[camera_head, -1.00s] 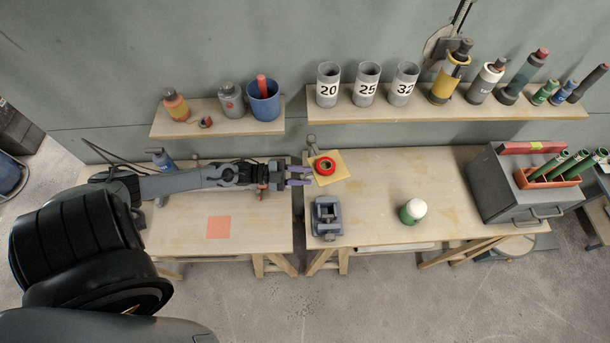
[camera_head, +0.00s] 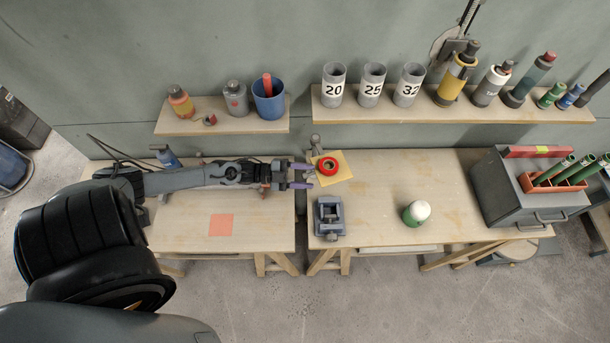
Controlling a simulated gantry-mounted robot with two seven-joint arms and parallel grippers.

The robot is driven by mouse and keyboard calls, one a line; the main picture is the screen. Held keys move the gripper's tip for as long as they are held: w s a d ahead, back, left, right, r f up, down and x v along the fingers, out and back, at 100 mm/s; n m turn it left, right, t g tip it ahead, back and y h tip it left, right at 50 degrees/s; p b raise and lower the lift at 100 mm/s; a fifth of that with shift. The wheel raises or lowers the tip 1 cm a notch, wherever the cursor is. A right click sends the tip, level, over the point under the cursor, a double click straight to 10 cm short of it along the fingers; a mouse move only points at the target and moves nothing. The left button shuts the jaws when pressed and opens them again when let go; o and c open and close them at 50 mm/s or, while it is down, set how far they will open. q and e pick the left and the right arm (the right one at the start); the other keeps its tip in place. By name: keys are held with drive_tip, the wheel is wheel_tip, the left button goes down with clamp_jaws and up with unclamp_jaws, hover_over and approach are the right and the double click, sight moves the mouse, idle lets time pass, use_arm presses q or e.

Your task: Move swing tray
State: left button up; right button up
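The likely swing tray, a small square yellowish board (camera_head: 344,172), sits at the left end of the right bench by a grey post or clamp (camera_head: 315,141). A red ring-shaped roll (camera_head: 328,166) rests on it. My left gripper (camera_head: 303,176) reaches in from the left across the left bench. Its two purple fingers are apart, with nothing visible between them. The fingertips point at the board's left edge, close to it; I cannot tell whether they touch. My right gripper is not in view.
A grey vise-like block (camera_head: 328,218) stands just in front of the board. A green and white bottle (camera_head: 415,213) stands mid-bench, and a grey toolbox (camera_head: 500,195) at its right. Shelves with numbered cups (camera_head: 334,92) run behind. A gap separates the two benches.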

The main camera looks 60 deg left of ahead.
use_arm(q)
drive_tip(key=shift+s+a, duration=0.1)
drive_tip(key=b+v, duration=0.1)
drive_tip(key=v, duration=0.9)
drive_tip(key=shift+s+a, duration=0.2)
drive_tip(key=shift+s, duration=0.05)
